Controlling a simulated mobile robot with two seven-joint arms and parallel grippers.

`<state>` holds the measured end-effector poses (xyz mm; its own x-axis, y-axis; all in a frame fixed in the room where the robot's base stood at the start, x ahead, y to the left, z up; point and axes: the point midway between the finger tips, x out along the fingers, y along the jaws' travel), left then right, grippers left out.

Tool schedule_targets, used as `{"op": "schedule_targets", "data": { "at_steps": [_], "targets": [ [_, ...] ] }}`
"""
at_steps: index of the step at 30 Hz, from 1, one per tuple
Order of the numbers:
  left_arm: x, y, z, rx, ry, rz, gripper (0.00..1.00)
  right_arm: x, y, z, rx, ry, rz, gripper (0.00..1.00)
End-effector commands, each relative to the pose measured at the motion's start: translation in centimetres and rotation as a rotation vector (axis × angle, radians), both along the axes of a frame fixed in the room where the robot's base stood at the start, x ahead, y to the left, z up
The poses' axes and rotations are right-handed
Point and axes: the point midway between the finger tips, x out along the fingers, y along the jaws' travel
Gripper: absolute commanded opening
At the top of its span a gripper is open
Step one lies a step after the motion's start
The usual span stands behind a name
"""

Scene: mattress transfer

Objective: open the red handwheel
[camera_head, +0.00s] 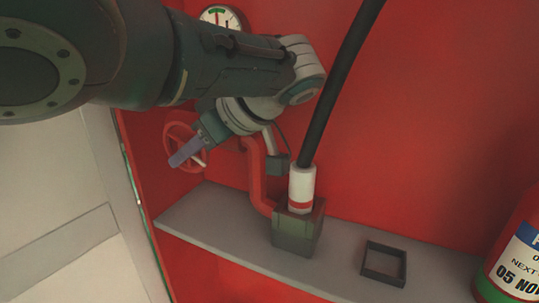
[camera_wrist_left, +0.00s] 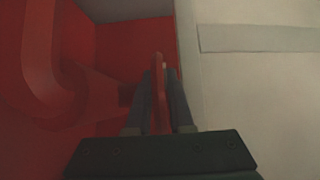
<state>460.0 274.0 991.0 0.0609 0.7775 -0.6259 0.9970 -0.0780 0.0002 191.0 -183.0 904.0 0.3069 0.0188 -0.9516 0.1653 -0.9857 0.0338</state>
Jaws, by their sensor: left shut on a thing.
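The red handwheel (camera_head: 167,138) stands at the left end of the red cabinet, at the end of a red pipe. My left gripper (camera_head: 182,156) reaches to it from above right, with its fingers at the rim. In the left wrist view the handwheel (camera_wrist_left: 158,82) shows edge-on as a narrow red strip between the two fingers of the left gripper (camera_wrist_left: 159,100), which is shut on it. The gripper and forearm hide part of the wheel's right side in the head view. My right gripper is not in view.
The red pipe (camera_head: 256,175) bends down beside a green-grey block (camera_head: 298,232) carrying a white fitting and black hose (camera_head: 345,75). An empty square frame (camera_head: 384,263) lies on the grey shelf (camera_head: 212,215). A red extinguisher (camera_head: 519,245) stands at right. A gauge (camera_head: 222,17) is above.

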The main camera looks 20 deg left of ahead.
Motion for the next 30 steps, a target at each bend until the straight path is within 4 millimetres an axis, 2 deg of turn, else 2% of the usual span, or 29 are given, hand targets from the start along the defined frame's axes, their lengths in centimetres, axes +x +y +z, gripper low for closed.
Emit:
{"op": "schedule_targets", "data": {
  "at_steps": [1,6,21,22,30],
  "targets": [
    [0.01,-0.04,-0.32,0.02,-0.002,0.001,0.0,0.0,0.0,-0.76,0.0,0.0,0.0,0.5],
    [0.01,0.01,-0.14,0.063,-0.006,0.001,0.0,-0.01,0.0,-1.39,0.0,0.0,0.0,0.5],
    [0.01,0.12,0.06,0.083,-0.007,0.001,0.0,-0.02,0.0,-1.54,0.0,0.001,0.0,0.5],
    [0.01,0.13,0.05,0.083,-0.007,0.001,0.21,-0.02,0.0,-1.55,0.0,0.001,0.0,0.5],
    [0.01,0.13,0.01,0.081,-0.006,0.0,0.5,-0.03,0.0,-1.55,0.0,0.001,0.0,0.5]
  ]
}}
